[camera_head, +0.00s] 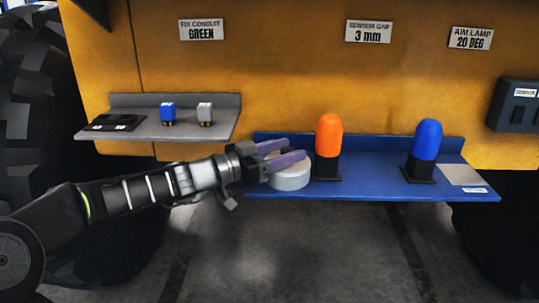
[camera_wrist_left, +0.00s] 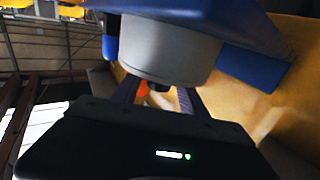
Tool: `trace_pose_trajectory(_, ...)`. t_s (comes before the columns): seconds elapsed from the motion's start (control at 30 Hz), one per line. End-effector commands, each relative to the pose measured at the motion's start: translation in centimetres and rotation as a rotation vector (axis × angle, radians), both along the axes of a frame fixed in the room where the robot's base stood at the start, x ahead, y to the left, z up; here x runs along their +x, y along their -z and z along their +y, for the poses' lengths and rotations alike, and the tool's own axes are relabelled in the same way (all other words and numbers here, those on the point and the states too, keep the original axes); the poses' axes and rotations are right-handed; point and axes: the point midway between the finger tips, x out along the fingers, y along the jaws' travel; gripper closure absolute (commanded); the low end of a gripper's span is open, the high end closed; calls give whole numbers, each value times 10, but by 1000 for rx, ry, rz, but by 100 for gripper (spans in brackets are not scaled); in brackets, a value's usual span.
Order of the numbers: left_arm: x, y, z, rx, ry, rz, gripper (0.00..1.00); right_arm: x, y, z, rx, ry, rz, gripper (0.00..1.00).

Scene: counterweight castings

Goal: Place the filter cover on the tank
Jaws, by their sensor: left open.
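A low grey round piece (camera_head: 291,182) stands at the left end of the blue shelf. I cannot tell whether it is the filter cover, the tank, or both together. My left gripper (camera_head: 294,151) is open, with its two purple fingers over the top of this piece. In the left wrist view the grey round piece (camera_wrist_left: 165,50) fills the upper middle, and a dark knob-like part shows between the fingers of the left gripper (camera_wrist_left: 157,92). The fingers hide part of the piece's top, and contact cannot be told. My right gripper is not in view.
The blue shelf (camera_head: 390,188) also bears an orange lamp (camera_head: 329,135) close right of the gripper, a blue lamp (camera_head: 426,139) and a grey plate (camera_head: 463,174). A grey shelf (camera_head: 150,128) at left holds small parts. The yellow body (camera_head: 290,80) rises behind.

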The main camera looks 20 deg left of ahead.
Motion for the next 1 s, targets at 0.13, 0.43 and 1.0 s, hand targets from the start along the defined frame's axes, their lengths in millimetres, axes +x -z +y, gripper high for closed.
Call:
trace_pose_trajectory(0.13,-7,0,6,4,-3,0,50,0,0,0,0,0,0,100)
trace_pose_trajectory(0.43,-38,2,32,9,-6,5,50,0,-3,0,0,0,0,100)
trace_pose_trajectory(1.0,-94,1,74,1,0,1,50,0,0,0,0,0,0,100)
